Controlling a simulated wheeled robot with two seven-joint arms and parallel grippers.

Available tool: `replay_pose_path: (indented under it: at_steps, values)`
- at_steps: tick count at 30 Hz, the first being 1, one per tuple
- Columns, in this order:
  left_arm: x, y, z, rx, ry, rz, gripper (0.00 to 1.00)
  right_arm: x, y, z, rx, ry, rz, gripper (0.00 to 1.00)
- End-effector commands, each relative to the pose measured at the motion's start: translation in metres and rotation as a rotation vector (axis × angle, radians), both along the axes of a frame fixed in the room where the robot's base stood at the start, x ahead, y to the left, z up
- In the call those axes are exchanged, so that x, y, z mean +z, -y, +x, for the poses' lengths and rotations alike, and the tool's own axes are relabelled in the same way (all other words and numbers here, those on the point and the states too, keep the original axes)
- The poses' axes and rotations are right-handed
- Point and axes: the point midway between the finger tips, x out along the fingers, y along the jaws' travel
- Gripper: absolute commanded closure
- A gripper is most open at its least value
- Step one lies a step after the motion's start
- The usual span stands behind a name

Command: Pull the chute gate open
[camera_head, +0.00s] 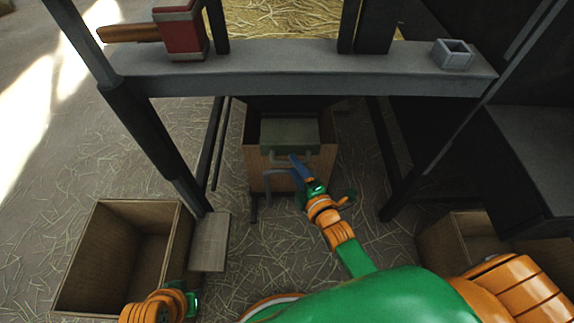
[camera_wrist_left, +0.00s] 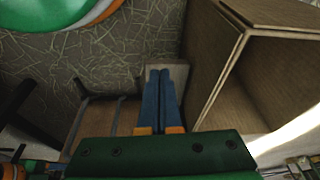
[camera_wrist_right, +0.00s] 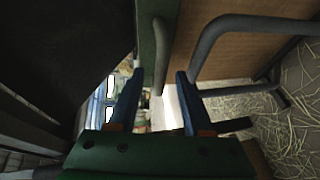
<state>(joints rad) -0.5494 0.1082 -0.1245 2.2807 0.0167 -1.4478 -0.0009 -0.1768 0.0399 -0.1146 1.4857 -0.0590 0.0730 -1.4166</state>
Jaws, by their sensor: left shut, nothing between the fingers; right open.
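The chute gate is a dull green panel (camera_head: 288,134) across the top front of a wooden chute box (camera_head: 257,165) under the grey beam. A grey bar handle (camera_head: 277,158) is on its front. My right gripper (camera_head: 294,160) is open at this handle. In the right wrist view, the handle (camera_wrist_right: 160,50) appears between the spread blue fingers (camera_wrist_right: 160,74), beside the green panel (camera_wrist_right: 145,38); contact cannot be told. My left gripper (camera_wrist_left: 160,72) is shut and empty, beside the left wooden crate (camera_wrist_left: 222,80); its fingers are hard to make out in the head view.
A grey beam (camera_head: 300,68) on dark posts spans above the chute. A bent grey pipe (camera_head: 276,174) is close to my right gripper. Open crates stand at left (camera_head: 90,270) and right (camera_head: 460,238). Straw covers the floor.

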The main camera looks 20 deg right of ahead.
Motion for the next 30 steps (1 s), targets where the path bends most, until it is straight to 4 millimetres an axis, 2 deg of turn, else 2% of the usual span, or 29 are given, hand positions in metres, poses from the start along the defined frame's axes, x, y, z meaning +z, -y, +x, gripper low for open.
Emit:
replay_pose_path:
  at_steps: [6,11,17,18,23,30]
  values:
    - [0.023,0.004,0.013,-0.007,0.102,-0.016,1.0,-0.007,-0.003,0.023,0.0,0.0,0.001,0.5]
    - [0.032,0.005,0.018,-0.009,0.139,-0.022,1.0,-0.007,-0.003,0.029,0.0,-0.002,0.002,0.5]
    - [0.033,0.005,0.019,-0.009,0.142,-0.023,1.0,-0.007,-0.003,0.029,0.0,-0.003,0.002,0.5]
    - [0.033,0.005,0.019,-0.009,0.142,-0.023,1.0,-0.007,-0.003,0.029,0.0,-0.003,0.002,0.56]
    - [0.033,0.005,0.019,-0.009,0.142,-0.023,1.0,-0.007,-0.003,0.029,0.0,-0.003,0.002,0.99]
    - [0.033,0.005,0.019,-0.008,0.142,-0.023,1.0,-0.007,-0.003,0.029,0.0,-0.003,0.002,1.0]
